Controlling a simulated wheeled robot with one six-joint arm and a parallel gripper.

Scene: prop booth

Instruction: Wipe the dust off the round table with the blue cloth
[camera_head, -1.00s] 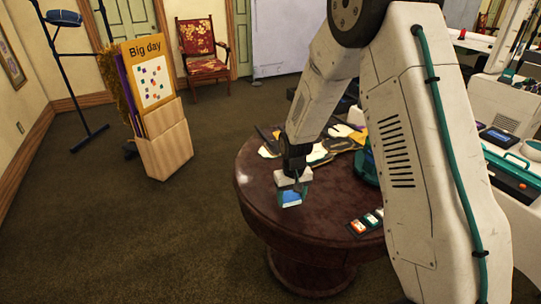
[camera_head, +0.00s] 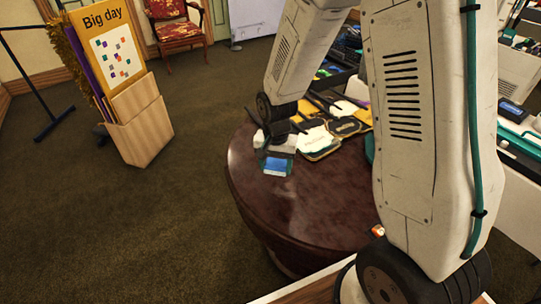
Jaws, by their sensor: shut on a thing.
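The round table (camera_head: 300,210) has a dark reddish-brown, glossy top. Its right side is hidden behind my arm. My gripper (camera_head: 277,156) is over the table's far left part, pointing down, shut on the blue cloth (camera_head: 277,167). I cannot make out dust clearly on the visible top.
Several masks or signs (camera_head: 318,141) and dark flat items crowd the table's back, right of my gripper. A small orange item (camera_head: 378,230) shows beside my arm. A "Big day" sign stand (camera_head: 120,80) stands left on carpet. The table's front left is clear.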

